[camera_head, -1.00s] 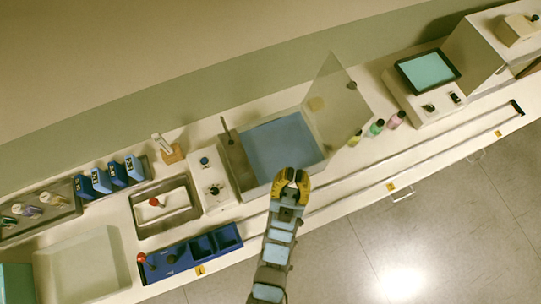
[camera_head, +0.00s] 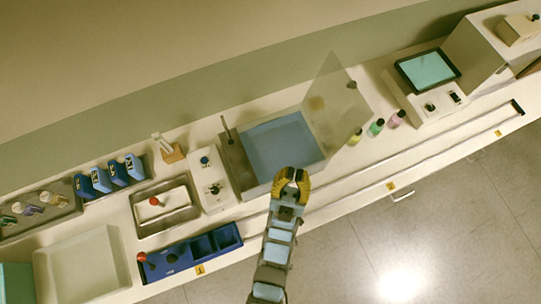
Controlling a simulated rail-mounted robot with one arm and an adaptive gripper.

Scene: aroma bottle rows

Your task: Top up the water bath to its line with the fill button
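The water bath (camera_head: 286,146) is an open square basin with flat blue water, in the middle of the bench. A clear lid (camera_head: 335,108) stands raised at its right side. The water line cannot be made out at this size. A white control box (camera_head: 208,180) left of the bath carries a blue-topped knob or button (camera_head: 204,161) and a dark one (camera_head: 214,188); I cannot tell which is the fill button. My yellow-fingered gripper (camera_head: 291,174) is over the front right edge of the bath, apart from the control box. Its finger gap is too small to judge.
Small coloured bottles (camera_head: 376,127) stand right of the lid, before a device with a screen (camera_head: 427,69). A blue rack (camera_head: 190,252), a metal tray (camera_head: 165,204) and blue holders (camera_head: 108,176) lie left. The front bench strip on the right is mostly clear.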

